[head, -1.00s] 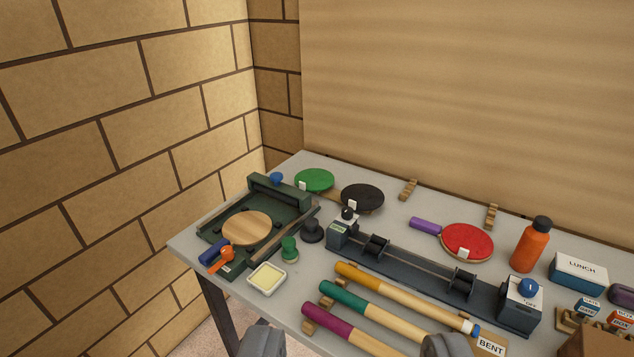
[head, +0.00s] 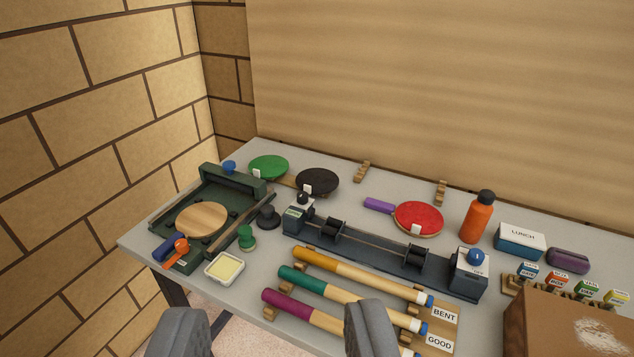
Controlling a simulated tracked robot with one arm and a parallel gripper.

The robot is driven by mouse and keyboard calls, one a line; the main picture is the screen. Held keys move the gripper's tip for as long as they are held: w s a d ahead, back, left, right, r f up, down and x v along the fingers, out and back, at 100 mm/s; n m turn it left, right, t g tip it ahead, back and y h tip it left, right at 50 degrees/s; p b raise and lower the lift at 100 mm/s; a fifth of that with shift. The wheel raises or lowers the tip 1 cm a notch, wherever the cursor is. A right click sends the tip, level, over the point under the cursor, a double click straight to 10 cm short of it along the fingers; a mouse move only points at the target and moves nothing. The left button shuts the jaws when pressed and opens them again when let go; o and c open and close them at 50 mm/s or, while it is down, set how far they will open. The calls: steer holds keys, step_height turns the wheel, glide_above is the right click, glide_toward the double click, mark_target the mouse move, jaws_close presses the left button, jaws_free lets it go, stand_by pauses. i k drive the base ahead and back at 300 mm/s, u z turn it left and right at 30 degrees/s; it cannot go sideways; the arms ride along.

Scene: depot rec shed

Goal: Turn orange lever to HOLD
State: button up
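The orange lever (head: 177,247) sits at the front left corner of a dark green press frame (head: 247,197) at the left end of the table. A small label lies beside the lever, too small to read. A blue handle (head: 163,251) is just left of it. A round wooden disc (head: 202,219) lies in the frame. My gripper (head: 270,335) shows at the bottom edge, its two grey fingers wide apart with nothing between them. It is in front of the table, to the right of the lever and apart from it.
A pale tray (head: 224,269) and green knob (head: 246,238) stand right of the lever. Coloured-handled cues (head: 335,270) lie near the front edge by BENT and GOOD labels. A dark rail device (head: 380,248) lies behind them. A brown box (head: 565,325) is at front right.

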mark_target(181, 246)
steer(key=z, duration=0.05)
steer(key=i, duration=1.05)
steer(key=z, duration=0.2)
